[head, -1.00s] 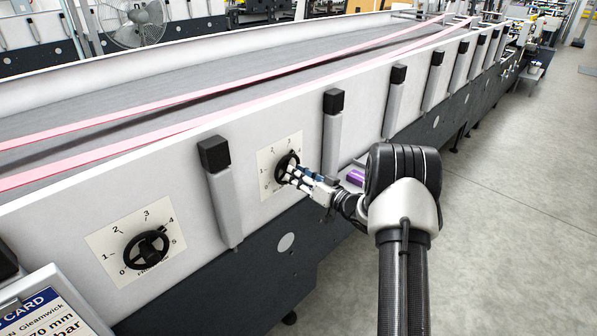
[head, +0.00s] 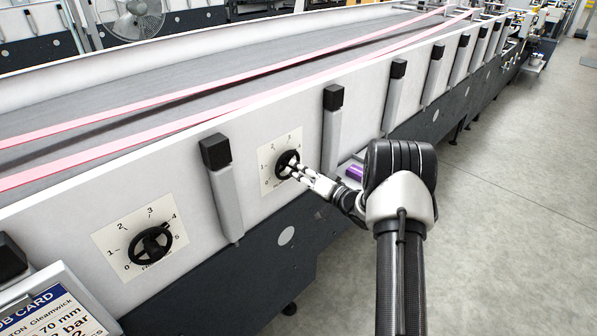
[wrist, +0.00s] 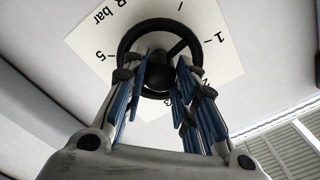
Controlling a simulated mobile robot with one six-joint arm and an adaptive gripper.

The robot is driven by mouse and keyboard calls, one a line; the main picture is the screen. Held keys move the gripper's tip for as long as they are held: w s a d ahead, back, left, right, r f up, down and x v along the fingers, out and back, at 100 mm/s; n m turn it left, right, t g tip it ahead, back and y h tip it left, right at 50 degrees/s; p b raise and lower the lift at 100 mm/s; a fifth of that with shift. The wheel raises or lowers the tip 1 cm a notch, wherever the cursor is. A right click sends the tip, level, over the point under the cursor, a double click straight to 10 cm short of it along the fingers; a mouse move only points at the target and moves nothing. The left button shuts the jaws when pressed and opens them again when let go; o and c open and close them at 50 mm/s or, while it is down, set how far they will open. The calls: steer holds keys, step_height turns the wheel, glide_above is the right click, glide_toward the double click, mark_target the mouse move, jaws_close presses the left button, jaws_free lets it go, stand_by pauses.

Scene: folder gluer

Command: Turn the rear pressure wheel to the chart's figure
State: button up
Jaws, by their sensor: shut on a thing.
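The rear pressure wheel (head: 287,164) is a small black handwheel on a white scale plate (head: 293,143), on the machine's side wall. The wheel (wrist: 122,48) is seen close up in the wrist view, with figures 1 and 5 and the word "bar" legible around it. My gripper (wrist: 160,78) has its fingers shut on the wheel about its hub; it is also seen in the head view (head: 298,170). One spoke slants to the upper right in the wrist view; the fingers hide part of the wheel and plate, and I cannot tell its reading.
A second black wheel (head: 151,246) on its own 0-to-5 plate (head: 112,235) is nearer, at left. A job card (head: 58,310) at bottom left is cut off; "70 mm" and "bar" show. Grey posts (head: 223,188) flank the plates. Open floor (head: 510,200) lies at right.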

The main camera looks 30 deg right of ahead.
steer(key=o, duration=1.1)
steer(key=v, duration=1.2)
